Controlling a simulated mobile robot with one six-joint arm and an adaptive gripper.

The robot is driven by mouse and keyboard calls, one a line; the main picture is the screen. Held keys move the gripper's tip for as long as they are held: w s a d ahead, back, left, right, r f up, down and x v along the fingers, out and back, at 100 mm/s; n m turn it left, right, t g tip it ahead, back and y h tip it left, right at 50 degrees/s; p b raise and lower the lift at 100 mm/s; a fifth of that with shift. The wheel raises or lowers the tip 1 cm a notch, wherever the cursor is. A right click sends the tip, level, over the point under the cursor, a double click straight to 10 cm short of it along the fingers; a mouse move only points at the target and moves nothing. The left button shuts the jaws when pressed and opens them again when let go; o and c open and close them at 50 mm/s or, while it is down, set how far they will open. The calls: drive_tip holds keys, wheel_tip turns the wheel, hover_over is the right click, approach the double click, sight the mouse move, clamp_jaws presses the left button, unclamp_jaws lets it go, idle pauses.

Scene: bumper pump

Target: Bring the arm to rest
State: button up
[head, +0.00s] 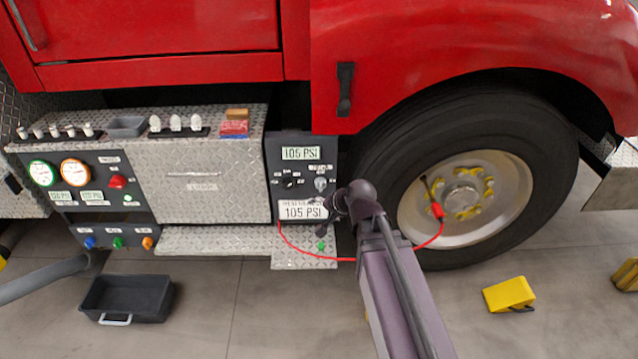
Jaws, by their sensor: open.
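My arm (385,260) reaches up from the bottom of the head view, its wrist (357,197) bent in front of the right edge of the dark pump panel (275,160). My gripper (316,203) is small in the picture, at the panel's lower right beside the lower "105 PSI" display. It looks open, with nothing visible held in it. I cannot tell whether it touches the panel. My wrist and arm hide part of the panel's right edge and part of the tire behind.
A red hose (318,256) runs from the panel behind my arm to the red chuck (437,211) at the wheel (480,195). The diamond-plate step (215,241) lies below. A grey bin (127,297) and a yellow chock (508,294) stand on open floor.

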drive_tip(key=s+d+f+n+g+h, duration=0.2)
drive_tip(key=s+d+n+g+h, duration=0.1)
drive_tip(key=s+d, duration=0.3)
drive_tip(key=s+d+f+n+g+h, duration=0.2)
drive_tip(key=s+d+g, duration=0.2)
drive_tip(key=s+d, duration=0.2)
wheel_tip(320, 180, up, 12)
drive_tip(key=p, duration=1.2)
drive_tip(key=shift+s+a+p, duration=0.15)
drive_tip(key=shift+a+p, duration=0.05)
drive_tip(key=shift+p, duration=0.15)
